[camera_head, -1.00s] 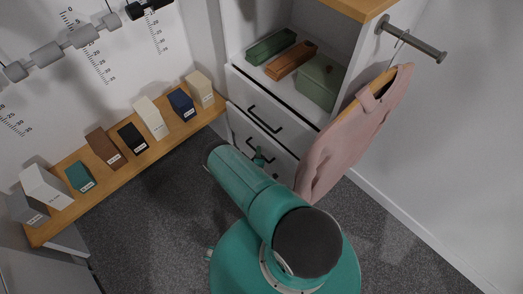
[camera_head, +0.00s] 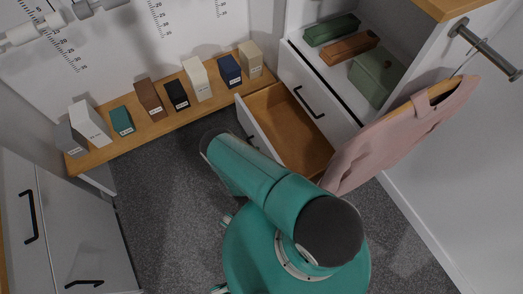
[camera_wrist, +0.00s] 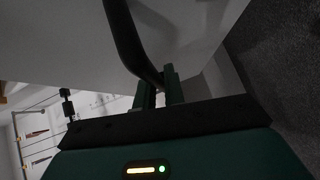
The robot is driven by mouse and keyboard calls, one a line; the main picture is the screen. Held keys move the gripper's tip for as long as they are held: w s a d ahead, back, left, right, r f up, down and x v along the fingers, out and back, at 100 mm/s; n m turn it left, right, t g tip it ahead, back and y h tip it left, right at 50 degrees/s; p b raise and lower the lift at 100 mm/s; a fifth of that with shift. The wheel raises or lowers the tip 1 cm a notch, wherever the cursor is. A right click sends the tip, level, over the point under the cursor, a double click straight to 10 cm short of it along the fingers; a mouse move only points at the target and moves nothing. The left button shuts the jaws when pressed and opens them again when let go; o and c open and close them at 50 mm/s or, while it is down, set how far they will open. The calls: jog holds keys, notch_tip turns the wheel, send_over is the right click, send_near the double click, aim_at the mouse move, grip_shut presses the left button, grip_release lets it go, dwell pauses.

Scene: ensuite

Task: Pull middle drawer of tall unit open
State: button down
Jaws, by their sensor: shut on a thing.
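The tall white unit (camera_head: 332,82) stands at the upper right in the head view. Its upper drawer (camera_head: 308,90) is closed and has a black bar handle. The drawer below it (camera_head: 290,122) is pulled well out, showing its empty wooden inside and white front panel. My arm hides part of this drawer and my gripper in the head view. In the wrist view my gripper (camera_wrist: 160,88) has its green fingers shut on the black bar handle (camera_wrist: 127,38), in front of a pale panel. I cannot see whether another drawer lies below.
A low wooden shelf (camera_head: 150,130) with several small boxes runs along the wall at left. White cabinets (camera_head: 70,225) stand at lower left. Grey carpet (camera_head: 160,215) between is clear.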

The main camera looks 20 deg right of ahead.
jog(key=c, duration=1.5)
grip_release()
jog(key=shift+a, duration=0.1)
jog(key=v, duration=1.3)
jog(key=shift+s+a, duration=0.2)
jog(key=shift+s, duration=0.1)
